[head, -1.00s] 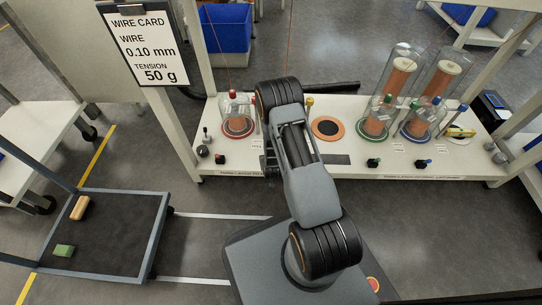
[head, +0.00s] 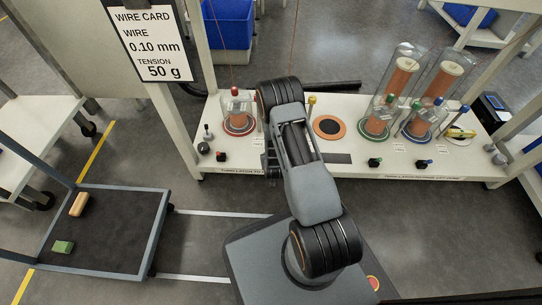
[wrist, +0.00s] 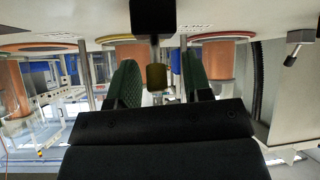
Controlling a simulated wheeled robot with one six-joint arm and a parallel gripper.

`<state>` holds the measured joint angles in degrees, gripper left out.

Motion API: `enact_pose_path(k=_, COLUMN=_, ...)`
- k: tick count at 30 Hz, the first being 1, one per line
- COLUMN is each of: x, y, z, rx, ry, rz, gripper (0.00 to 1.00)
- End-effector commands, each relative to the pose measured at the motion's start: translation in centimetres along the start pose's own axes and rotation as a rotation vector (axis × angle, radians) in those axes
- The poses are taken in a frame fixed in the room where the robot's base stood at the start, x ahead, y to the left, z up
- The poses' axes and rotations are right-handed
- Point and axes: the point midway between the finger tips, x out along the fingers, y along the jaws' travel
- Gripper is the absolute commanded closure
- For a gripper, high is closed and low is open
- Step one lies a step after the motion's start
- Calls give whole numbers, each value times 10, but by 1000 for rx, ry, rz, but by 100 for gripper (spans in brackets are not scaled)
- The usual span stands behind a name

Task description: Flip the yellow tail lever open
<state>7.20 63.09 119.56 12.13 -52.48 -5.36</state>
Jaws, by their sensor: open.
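The yellow tail lever (wrist: 157,77) shows in the wrist view as a dull yellow tip on a dark stem, coming from a black block (wrist: 152,16) on the bench. The wrist picture is upside down, with the bench top along its upper edge. My gripper (wrist: 160,68) is open, with one green-padded finger on each side of the yellow tip. Gaps show between tip and pads; I see no contact. In the head view my arm hides this lever and most of my gripper.
The white bench (head: 350,165) carries a spool under a clear cover (head: 238,110) at left and tall spools (head: 398,80) at right. A yellow-capped post (head: 311,101) stands behind my arm near an empty orange ring (head: 329,127). A low cart (head: 110,230) stands at left.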

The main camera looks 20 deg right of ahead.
Motion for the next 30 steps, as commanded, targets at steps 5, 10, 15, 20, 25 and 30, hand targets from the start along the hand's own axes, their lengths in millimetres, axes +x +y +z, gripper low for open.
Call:
enact_pose_path(k=5, x=-4, y=2, z=-1, rx=6, ry=1, rz=-3, gripper=55)
enact_pose_path(k=10, x=-24, y=1, z=-4, rx=4, ry=2, rz=-6, gripper=55)
enact_pose_path(k=15, x=-59, y=0, z=-4, rx=2, ry=-1, rz=-6, gripper=55)
enact_pose_path(k=20, x=-91, y=0, z=-4, rx=0, ry=0, rz=-4, gripper=55)
enact_pose_path(k=25, x=-118, y=-1, z=-3, rx=-1, ry=-1, rz=-4, gripper=55)
enact_pose_path(k=30, x=-134, y=-1, z=-2, rx=-1, ry=1, rz=-2, gripper=55)
